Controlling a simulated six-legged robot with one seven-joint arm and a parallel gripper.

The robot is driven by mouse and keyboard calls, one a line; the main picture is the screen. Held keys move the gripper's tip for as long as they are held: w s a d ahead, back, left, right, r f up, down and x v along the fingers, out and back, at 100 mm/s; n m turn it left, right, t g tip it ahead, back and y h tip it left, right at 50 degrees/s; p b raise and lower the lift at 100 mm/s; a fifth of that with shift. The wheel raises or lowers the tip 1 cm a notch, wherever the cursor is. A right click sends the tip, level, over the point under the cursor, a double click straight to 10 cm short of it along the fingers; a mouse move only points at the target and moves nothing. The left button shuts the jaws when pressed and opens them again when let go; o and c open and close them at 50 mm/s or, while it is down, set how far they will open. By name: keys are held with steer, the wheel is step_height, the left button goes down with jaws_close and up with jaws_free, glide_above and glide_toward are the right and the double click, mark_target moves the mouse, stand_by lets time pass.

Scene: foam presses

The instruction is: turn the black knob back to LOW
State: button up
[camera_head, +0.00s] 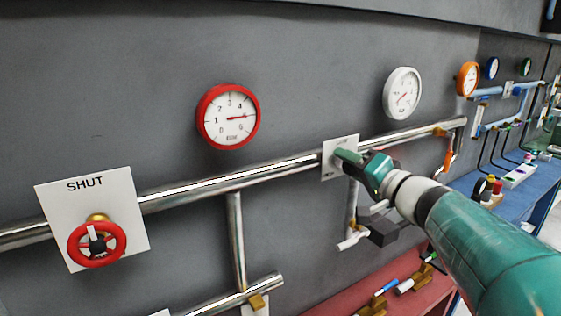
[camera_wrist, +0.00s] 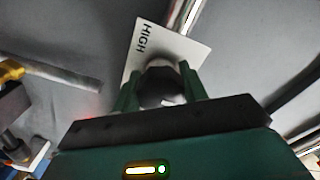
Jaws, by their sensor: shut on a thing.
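The black knob (camera_wrist: 161,88) sits in front of a white plate (camera_wrist: 150,44) in the wrist view, where the plate reads HIGH. My gripper (camera_wrist: 160,92) has a finger on each side of the knob and is shut on it. In the head view my gripper (camera_head: 349,157) is at the white plate (camera_head: 338,168) on the pipe, and it hides the knob there. The plate's lettering is too small to read in that view. The knob's pointer mark cannot be made out.
A red-rimmed gauge (camera_head: 229,117) and a white-rimmed gauge (camera_head: 402,94) hang on the grey wall. A red handwheel (camera_head: 97,244) on a plate marked SHUT is at the left. Metal pipes (camera_head: 240,179) run along the wall. A red bench (camera_head: 345,298) and a blue bench (camera_head: 512,203) stand below.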

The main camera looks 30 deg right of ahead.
steer(key=o, duration=1)
steer(key=shift+s, duration=0.15)
steer(key=s, duration=1.3)
steer(key=shift+s+d, duration=0.15)
steer(key=shift+s, duration=0.1)
